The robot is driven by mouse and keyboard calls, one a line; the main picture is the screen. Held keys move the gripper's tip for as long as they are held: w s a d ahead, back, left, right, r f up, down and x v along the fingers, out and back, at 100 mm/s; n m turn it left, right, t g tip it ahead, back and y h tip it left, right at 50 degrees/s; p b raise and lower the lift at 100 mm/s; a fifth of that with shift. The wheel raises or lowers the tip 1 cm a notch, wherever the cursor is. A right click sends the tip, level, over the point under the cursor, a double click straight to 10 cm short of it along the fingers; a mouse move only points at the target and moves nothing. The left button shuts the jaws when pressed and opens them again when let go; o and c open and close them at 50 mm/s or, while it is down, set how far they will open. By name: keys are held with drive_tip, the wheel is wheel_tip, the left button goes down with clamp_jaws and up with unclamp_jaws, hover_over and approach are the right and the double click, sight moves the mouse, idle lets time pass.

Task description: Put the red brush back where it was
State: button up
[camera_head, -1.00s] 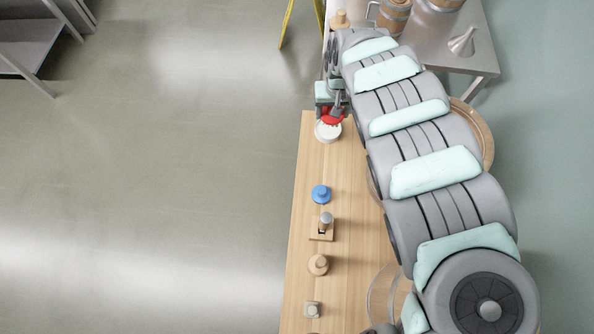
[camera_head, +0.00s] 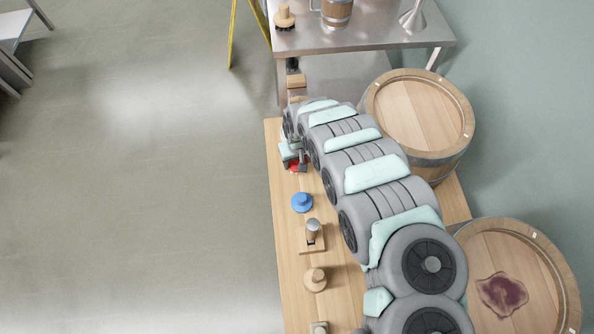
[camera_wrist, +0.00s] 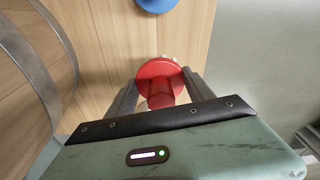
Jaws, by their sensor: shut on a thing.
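The red brush (camera_wrist: 158,76) has a round red head and a red handle, with a little pale bristle at its edge. My gripper (camera_wrist: 160,92) is shut on its handle, the head pointing away from the wrist. In the head view the red brush (camera_head: 297,166) shows as a small red patch under my gripper (camera_head: 296,160), over the far part of the wooden table (camera_head: 288,250). My arm hides part of it. I cannot tell whether the bristles touch the table.
A blue brush (camera_head: 301,202) stands just nearer than the red one. Barrels (camera_head: 418,105) (camera_head: 515,285) stand right; a steel table (camera_head: 365,42) stands beyond.

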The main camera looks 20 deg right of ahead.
drive_tip(key=shift+f+b, duration=0.75)
drive_tip(key=shift+f, duration=2.05)
drive_tip(key=shift+f, duration=0.15)
drive_tip(key=o, duration=1.3)
